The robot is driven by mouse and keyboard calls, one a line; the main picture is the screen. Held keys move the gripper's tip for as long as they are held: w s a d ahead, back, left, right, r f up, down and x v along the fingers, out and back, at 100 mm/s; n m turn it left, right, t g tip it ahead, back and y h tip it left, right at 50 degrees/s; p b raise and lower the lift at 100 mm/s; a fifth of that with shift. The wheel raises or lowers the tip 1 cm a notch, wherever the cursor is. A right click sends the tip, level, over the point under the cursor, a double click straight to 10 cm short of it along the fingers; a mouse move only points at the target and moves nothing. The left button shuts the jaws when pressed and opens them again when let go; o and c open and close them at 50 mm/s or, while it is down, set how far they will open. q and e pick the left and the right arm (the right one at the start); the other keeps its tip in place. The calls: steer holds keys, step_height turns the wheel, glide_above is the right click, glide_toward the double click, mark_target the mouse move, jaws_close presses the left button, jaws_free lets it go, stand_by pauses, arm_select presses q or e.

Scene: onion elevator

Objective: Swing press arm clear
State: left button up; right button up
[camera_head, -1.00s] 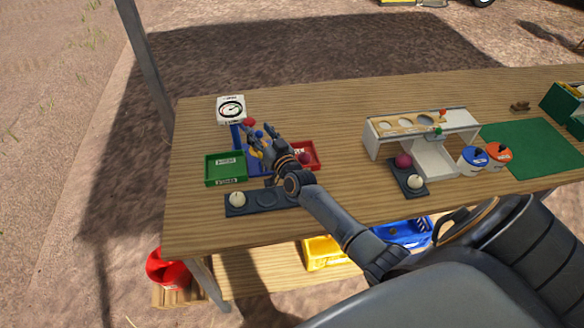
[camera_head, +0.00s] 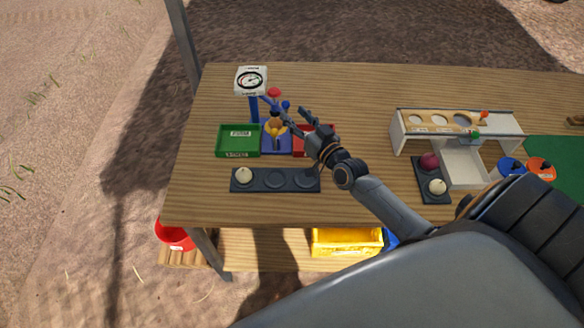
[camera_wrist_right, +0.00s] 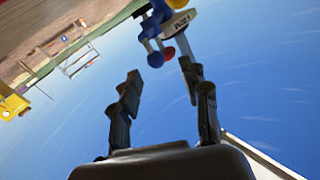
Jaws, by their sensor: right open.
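The press stands on the table with a blue post (camera_head: 254,108), a dial gauge (camera_head: 251,80) on top and a blue base. Its arm has a red knob (camera_head: 274,92) and a blue knob (camera_head: 286,104). A brown onion (camera_head: 275,121) sits at the press, partly hidden. My right gripper (camera_head: 292,112) is open, just right of the press arm; contact cannot be told. In the right wrist view, the open fingers (camera_wrist_right: 163,84) have nothing between them. The press's blue knob (camera_wrist_right: 155,60) and red knob (camera_wrist_right: 168,53) lie beyond them. My left gripper is out of view.
A green tray (camera_head: 221,151) and a red tray (camera_head: 299,151) flank the press. A dark tray (camera_head: 314,187) with a white onion (camera_head: 243,175) lies in front. A white sorting stand (camera_head: 398,133) is at right. The table behind the press is clear.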

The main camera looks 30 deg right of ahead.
steer(key=s+b, duration=0.1)
steer(key=s, duration=0.7)
steer(key=s+a+f+n+g+y, duration=0.2)
steer(key=s+a+f+g, duration=0.2)
steer(key=a+f, duration=0.5)
steer(key=shift+s+f+n+g, duration=0.2)
steer(key=shift+s+n+g, duration=0.2)
steer(key=shift+g, duration=0.5)
